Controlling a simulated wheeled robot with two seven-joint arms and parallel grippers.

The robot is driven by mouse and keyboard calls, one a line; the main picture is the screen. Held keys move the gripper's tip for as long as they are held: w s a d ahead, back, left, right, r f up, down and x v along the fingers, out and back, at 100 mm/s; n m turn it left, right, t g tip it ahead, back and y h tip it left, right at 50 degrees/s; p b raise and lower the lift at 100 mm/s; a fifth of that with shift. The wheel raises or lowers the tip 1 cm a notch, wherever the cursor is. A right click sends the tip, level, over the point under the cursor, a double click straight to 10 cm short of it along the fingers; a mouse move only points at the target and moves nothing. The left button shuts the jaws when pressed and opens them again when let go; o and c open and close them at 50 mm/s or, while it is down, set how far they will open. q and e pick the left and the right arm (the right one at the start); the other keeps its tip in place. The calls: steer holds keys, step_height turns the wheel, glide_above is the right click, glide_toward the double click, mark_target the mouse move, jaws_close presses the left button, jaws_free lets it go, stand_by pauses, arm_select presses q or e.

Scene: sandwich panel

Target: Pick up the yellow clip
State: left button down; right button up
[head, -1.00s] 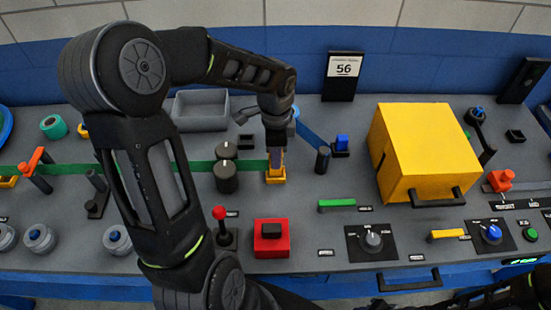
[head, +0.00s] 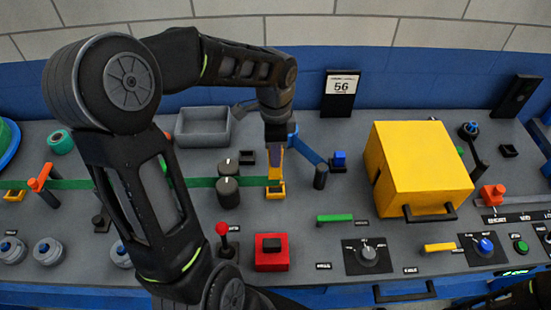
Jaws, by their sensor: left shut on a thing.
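My left gripper (head: 276,147) points down near the middle of the panel, shut on the upper part of the yellow clip (head: 275,165). A lower yellow part (head: 275,193) sits directly below, at the panel surface. I cannot tell whether the upper and lower yellow parts are joined or apart. A green band (head: 200,182) runs from the left to the lower yellow part, and a blue band (head: 308,148) runs from near the gripper to a dark post. The fingertips are small and partly hidden. My right gripper is not in view.
Two black knobs (head: 228,190) stand just left of the clip. A grey tray (head: 203,127) lies behind, left of my wrist. A red box (head: 271,252) and a red-topped lever (head: 223,230) are in front. A large yellow box (head: 415,165) stands to the right.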

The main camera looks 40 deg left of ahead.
arm_select(q)
steer(key=shift+r, duration=0.9)
steer(key=shift+r, duration=0.15)
steer(key=shift+r, duration=0.4)
steer(key=shift+f, duration=0.1)
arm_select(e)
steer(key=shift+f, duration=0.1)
